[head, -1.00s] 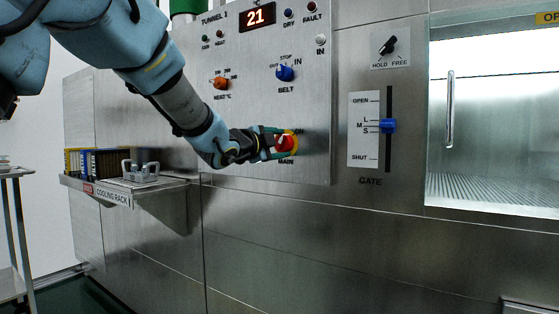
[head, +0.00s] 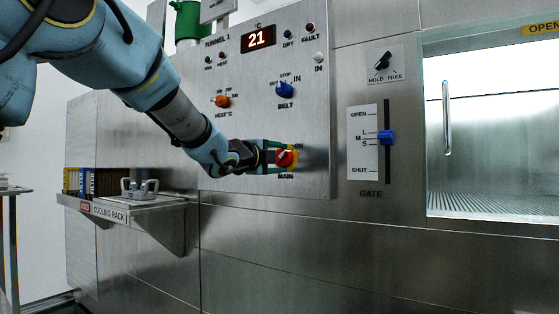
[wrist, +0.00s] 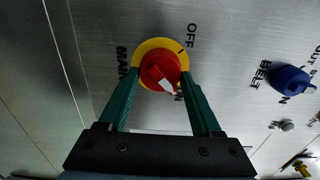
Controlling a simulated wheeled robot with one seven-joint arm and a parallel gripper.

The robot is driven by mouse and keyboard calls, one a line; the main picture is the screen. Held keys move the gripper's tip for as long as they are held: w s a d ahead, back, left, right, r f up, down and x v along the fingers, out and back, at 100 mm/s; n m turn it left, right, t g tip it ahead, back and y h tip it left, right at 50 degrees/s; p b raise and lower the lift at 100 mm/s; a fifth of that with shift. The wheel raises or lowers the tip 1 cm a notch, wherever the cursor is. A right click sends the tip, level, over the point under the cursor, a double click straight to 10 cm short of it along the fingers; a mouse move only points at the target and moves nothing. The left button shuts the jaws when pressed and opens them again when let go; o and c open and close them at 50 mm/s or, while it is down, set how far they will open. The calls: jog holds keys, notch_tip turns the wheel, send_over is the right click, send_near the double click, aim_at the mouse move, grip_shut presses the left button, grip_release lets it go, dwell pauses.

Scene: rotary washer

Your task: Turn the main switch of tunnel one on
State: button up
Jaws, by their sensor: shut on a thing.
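The main switch (head: 287,158) is a red knob on a yellow disc, low on the tunnel's control panel, above the word MAIN. My gripper (head: 278,157) reaches it from the left. In the wrist view the red knob of the main switch (wrist: 159,69) sits between the tips of the two green fingers of my gripper (wrist: 162,80), which are shut on it. The knob's white pointer points to the lower right there, towards the partly hidden ON label. The OFF label (wrist: 191,35) shows at the upper right of the disc.
Above the switch are the blue belt knob (head: 285,90), the orange heat knob (head: 222,101) and a display (head: 258,39) reading 21. The gate lever (head: 386,137) is to the right. A cooling rack shelf (head: 150,206) juts out below my arm.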

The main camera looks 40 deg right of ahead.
jog(key=o, duration=1.4)
jog(key=shift+c, duration=0.2)
jog(key=v, duration=1)
jog(key=shift+a, duration=0.35)
